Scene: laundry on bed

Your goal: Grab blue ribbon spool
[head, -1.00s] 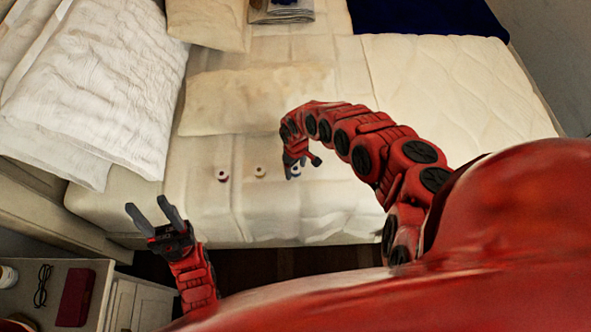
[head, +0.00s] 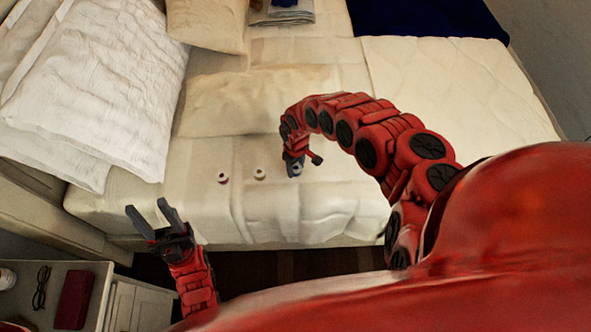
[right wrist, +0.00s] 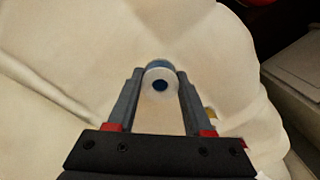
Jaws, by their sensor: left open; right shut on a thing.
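A small spool with white ends and a blue middle (right wrist: 159,79) is between the fingertips of my right gripper in the right wrist view. My right gripper (right wrist: 159,88) is shut on it, with a finger against each side. In the head view my right gripper (head: 292,166) is low over the bed and the spool (head: 297,170) is partly hidden by the fingers. My left gripper (head: 151,219) is open and empty by the near left edge of the bed.
Two other spools, one dark reddish (head: 223,177) and one tan (head: 260,173), stand on the bed (head: 330,215) left of my right gripper. White pillows (head: 100,90) lie at the left. A nightstand (head: 115,275) with glasses (head: 41,288) and a red case (head: 74,298) is at lower left.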

